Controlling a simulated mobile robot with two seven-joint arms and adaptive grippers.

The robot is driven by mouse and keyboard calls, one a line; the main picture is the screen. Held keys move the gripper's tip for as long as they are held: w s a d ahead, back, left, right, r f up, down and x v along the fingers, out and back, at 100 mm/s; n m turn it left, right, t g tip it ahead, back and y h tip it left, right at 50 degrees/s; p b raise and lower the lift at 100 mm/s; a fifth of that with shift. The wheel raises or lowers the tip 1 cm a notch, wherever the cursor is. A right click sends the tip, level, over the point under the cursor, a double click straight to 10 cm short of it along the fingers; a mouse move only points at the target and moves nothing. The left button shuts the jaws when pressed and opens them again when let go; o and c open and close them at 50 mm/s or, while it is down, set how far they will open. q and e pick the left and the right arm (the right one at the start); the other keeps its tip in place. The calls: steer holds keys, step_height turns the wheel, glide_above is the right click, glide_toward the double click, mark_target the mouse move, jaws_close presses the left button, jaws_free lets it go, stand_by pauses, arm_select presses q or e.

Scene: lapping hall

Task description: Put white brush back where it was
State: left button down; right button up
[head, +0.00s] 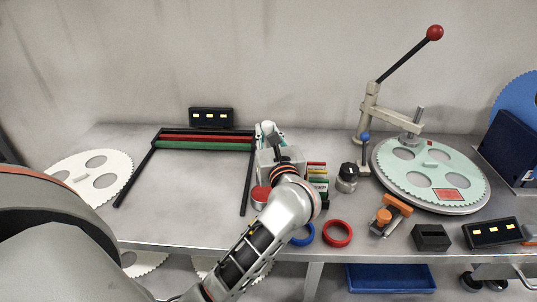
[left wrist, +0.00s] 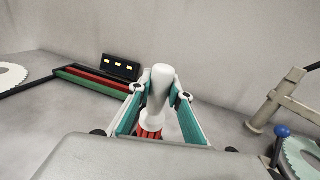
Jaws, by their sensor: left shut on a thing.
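The white brush (left wrist: 158,92) stands between the fingers of my left gripper (left wrist: 158,98) in the left wrist view, its rounded white end pointing up. A red striped part shows just below it; I cannot tell whether it belongs to the brush. In the head view my left gripper (head: 270,140) is at the middle of the bench, right of the black frame, and the brush's white end (head: 267,126) shows at its tips. The gripper is shut on the brush. Its lower end is hidden by the gripper and wrist. My right gripper is not in view.
A black frame (head: 153,158) with red and green bars lies left on the grey bench. A black box with yellow lights (head: 211,117) stands behind it. Right are a dark-capped jar (head: 347,178), red ring (head: 337,233), blue ring (head: 303,236), lapping plate (head: 436,184) and lever stand (head: 368,113).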

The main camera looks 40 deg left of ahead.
arm_select(q)
step_height(320, 180, down, 6)
steer(key=shift+r+b, duration=0.25)
steer(key=shift+b, duration=0.25)
steer(key=shift+f, duration=0.55)
steer(key=c, duration=1.9)
jaws_free()
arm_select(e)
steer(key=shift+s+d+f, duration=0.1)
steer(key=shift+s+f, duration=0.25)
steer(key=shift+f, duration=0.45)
